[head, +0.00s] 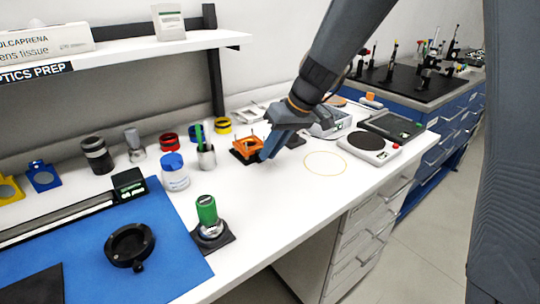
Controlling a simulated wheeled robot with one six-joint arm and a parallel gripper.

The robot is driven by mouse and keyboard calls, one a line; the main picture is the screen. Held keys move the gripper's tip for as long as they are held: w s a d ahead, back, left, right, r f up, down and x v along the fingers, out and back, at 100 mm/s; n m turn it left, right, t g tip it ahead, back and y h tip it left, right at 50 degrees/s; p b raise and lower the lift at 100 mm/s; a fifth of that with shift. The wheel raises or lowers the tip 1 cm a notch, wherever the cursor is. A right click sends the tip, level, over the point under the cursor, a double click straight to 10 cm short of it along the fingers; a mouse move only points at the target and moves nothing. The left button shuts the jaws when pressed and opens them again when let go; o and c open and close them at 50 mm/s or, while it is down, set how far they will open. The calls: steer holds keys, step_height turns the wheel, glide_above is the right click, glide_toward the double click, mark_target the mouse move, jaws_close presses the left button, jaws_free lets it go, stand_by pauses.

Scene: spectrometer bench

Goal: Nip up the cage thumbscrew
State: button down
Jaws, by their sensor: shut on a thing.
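The orange cage (247,144) stands on a dark base on the white bench, in the middle of the head view. My gripper (266,153) comes down from the upper right, with its blue-grey fingers at the cage's right side. The fingers are shut on the cage thumbscrew, which they hide. The cage looks upright, and its right side is partly covered by the fingers.
Left of the cage stand a pen cup (206,157) and a blue-lidded jar (175,173). A green-topped item (207,211) stands nearer, by the blue mat (172,250). A round-plate device (367,145) stands right. Bare bench lies in front of the cage.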

steer(key=c, duration=1.7)
jaws_free()
steer(key=shift+d, duration=0.1)
steer(key=shift+c, duration=0.2)
steer(key=shift+r, duration=0.1)
steer(key=v, duration=0.7)
steer(key=shift+r+b, duration=0.3)
steer(key=shift+b, duration=0.05)
steer(key=shift+d, duration=0.15)
